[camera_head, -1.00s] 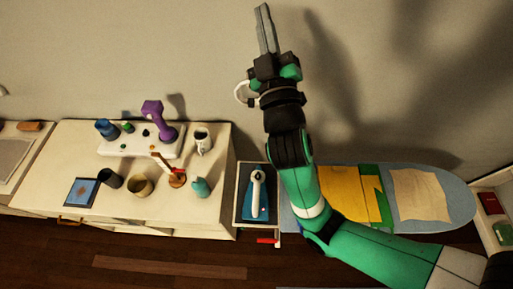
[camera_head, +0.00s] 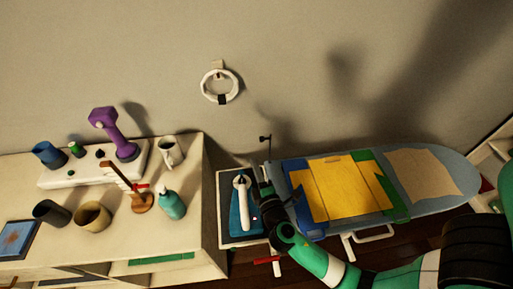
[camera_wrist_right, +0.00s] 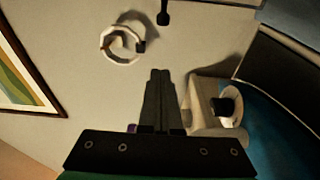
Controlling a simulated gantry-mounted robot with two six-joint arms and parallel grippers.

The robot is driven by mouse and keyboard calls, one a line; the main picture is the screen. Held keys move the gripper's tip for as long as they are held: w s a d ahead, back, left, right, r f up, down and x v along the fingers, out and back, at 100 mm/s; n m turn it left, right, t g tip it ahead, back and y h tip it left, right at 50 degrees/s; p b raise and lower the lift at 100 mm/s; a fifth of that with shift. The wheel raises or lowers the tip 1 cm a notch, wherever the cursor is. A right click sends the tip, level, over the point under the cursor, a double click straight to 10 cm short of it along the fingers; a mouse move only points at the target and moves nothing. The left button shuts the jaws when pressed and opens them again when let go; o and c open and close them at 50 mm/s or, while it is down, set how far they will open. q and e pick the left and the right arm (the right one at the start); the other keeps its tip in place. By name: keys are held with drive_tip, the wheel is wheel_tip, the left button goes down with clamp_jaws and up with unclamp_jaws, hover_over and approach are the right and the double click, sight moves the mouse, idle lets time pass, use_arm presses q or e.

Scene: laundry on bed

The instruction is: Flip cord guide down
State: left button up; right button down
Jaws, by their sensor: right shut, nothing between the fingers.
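A thin dark post with a small crosswise head, which looks like the cord guide (camera_head: 266,140), stands upright at the left end of the ironing board (camera_head: 452,172). Its dark tip also shows at the top of the right wrist view (camera_wrist_right: 163,14). My right gripper (camera_head: 262,186) is just below the post in the head view, beside the iron (camera_head: 243,203). In the right wrist view its fingers (camera_wrist_right: 160,75) are shut together and empty, pointing toward the wall, apart from the post. My left gripper is not in view.
The iron lies on a blue pad (camera_head: 236,227) on a small stand between dresser and board. A white ring (camera_head: 206,88) hangs on the wall. Folded yellow cloth (camera_head: 335,190) lies on the board. The dresser at left holds a purple dumbbell (camera_head: 112,132), cups and bottles.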

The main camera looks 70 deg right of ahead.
drive_tip(key=w+d+p, duration=0.1)
drive_tip(key=w+d, duration=0.2)
drive_tip(key=d, duration=0.6)
drive_tip(key=shift+w, duration=0.1)
idle(0.5)
